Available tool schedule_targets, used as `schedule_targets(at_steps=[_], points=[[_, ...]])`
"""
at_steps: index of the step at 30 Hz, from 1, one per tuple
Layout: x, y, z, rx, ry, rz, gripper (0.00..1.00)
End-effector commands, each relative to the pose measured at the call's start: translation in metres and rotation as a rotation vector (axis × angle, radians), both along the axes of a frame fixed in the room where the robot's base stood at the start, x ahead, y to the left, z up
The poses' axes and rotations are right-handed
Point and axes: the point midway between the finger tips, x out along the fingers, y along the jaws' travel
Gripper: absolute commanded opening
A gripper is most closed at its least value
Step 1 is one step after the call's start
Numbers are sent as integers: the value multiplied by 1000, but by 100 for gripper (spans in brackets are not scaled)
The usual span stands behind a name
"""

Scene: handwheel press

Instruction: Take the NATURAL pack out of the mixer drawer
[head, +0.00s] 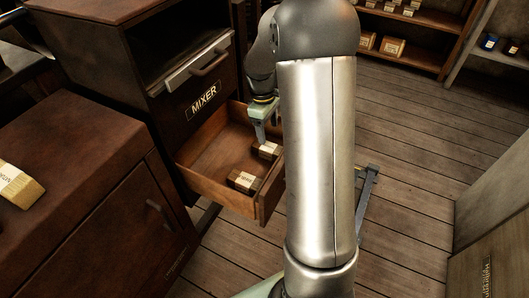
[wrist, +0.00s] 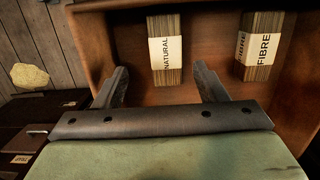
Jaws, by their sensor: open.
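The mixer drawer (head: 222,198) is pulled open below the MIXER label; its brown floor also shows in the wrist view (wrist: 215,40). The NATURAL pack (wrist: 165,52), a dark block with a white paper band, lies in the drawer. In the wrist view it appears between and beyond my open, empty fingers (wrist: 161,72). In the head view my gripper (head: 260,132) is over the drawer, close to the farther pack (head: 268,149), which seems to be NATURAL. My arm hides part of the drawer's right side. I cannot tell the exact gap between fingers and pack.
The FIBRE pack (wrist: 260,47) lies in the same drawer, right of NATURAL in the wrist view; it seems to be the nearer pack (head: 243,181) in the head view. Drawer walls surround both. A brown cabinet (head: 85,150) stands at left. Wooden floor (head: 410,150) is open at right.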

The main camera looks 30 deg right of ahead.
Motion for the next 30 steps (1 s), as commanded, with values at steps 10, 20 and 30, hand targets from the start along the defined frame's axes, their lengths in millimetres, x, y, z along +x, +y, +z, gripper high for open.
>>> schedule_targets(at_steps=[10, 20, 30], points=[[-5, 0, -37, 1, 0, -2, 65], [-11, 3, -79, 0, 0, -2, 65], [-11, 2, -81, -1, -2, -3, 46]])
